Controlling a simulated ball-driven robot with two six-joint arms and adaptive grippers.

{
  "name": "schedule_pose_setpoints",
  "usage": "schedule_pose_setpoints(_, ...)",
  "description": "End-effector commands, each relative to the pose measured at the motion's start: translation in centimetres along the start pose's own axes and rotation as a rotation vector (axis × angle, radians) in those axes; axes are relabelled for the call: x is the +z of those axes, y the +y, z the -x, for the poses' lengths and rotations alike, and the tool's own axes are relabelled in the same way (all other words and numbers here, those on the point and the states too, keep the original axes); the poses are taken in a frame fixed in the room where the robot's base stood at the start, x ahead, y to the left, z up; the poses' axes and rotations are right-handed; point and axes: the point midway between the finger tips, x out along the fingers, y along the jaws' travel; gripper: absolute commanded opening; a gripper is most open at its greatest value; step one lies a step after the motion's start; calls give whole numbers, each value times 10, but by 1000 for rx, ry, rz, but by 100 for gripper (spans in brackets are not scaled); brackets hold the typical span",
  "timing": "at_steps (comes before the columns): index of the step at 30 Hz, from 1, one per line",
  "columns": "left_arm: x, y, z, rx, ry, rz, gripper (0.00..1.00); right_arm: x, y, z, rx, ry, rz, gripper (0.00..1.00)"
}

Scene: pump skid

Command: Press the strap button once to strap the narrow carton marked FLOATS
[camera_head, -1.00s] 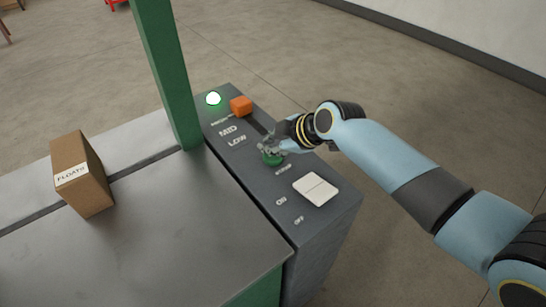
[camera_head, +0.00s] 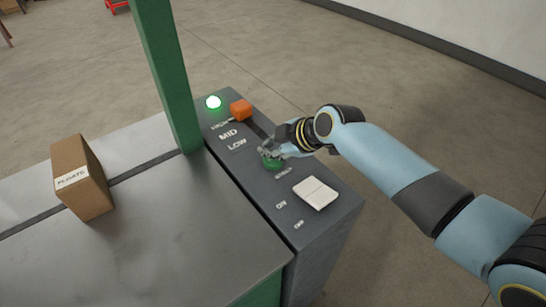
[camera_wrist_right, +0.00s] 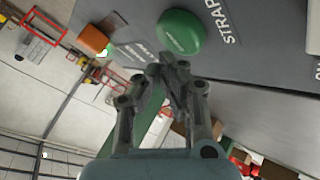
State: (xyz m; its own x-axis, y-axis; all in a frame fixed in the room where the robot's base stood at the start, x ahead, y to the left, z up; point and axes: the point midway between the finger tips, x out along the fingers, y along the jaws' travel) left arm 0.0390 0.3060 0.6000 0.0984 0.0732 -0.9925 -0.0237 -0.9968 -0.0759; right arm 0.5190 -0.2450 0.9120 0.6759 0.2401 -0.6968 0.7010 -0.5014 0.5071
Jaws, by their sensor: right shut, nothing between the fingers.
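The narrow brown carton marked FLOATS (camera_head: 82,178) stands upright on the grey machine table (camera_head: 160,225), at the left in the head view. The green strap button (camera_head: 271,162) is on the dark control panel. It also shows in the right wrist view as a green dome (camera_wrist_right: 181,32) beside the word STRAP. My right gripper (camera_head: 268,152) is shut and empty, with its fingertips at the button. In the right wrist view the fingertips (camera_wrist_right: 170,65) are just below the dome; I cannot tell whether they touch it. My left gripper is not in view.
The panel also holds an orange slider knob (camera_head: 241,109) near the HIGH end, a lit green lamp (camera_head: 213,102) and a white ON/OFF rocker switch (camera_head: 315,193). A green post (camera_head: 166,75) rises between table and panel. Floor right of the panel is clear.

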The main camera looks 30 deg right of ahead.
Motion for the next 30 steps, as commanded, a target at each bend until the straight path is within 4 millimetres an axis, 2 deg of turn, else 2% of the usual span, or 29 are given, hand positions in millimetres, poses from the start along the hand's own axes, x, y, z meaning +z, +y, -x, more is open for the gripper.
schedule_pose_setpoints(30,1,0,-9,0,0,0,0,5,-5,-7,0,0,0,0)
